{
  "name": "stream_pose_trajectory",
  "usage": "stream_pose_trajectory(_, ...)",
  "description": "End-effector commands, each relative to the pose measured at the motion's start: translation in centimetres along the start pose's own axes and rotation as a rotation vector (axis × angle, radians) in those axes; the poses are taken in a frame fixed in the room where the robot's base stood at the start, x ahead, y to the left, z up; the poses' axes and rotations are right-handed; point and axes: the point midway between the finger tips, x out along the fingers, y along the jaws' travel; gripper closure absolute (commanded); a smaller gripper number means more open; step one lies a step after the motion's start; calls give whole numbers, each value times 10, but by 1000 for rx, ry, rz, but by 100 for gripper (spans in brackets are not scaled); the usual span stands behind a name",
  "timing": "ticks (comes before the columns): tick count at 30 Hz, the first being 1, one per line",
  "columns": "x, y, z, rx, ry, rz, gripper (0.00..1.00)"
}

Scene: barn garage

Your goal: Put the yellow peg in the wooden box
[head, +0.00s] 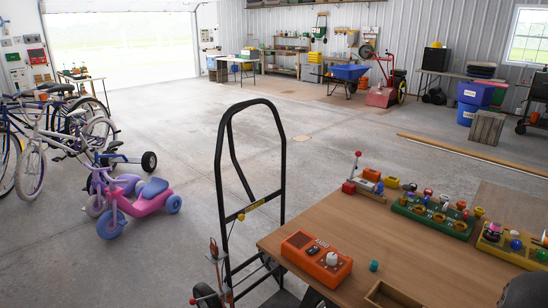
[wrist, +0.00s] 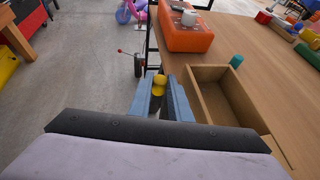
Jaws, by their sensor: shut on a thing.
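My gripper (wrist: 160,92) shows in the wrist view with its two blue fingers closed around the yellow peg (wrist: 159,80). The peg's rounded yellow end sticks up between the fingertips; its lower part is hidden. The wooden box (wrist: 203,115), a shallow open tray with a bare floor, lies just right of the fingers in the wrist view. In that view the peg is outside the box, to its left, near the table's edge. The box also shows, cut off, at the bottom of the head view (head: 372,299). I cannot make out my gripper in the head view.
An orange device (head: 316,260) with a white knob and a teal peg (head: 374,266) stand on the wooden table (head: 420,262) beyond the box. Peg boards (head: 433,217) fill the table's far right. A black hand truck (head: 283,165) stands beside the table's left edge.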

Motion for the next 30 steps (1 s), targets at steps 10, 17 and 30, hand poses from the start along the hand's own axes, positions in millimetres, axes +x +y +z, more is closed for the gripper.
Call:
stream_pose_trajectory(10, 8, 21, -60, 29, -1, -59, 100)
stream_pose_trajectory(17, 9, 24, -60, 22, -3, -52, 100)
stream_pose_trajectory(30, 40, 76, -44, -151, -7, 302, 100)
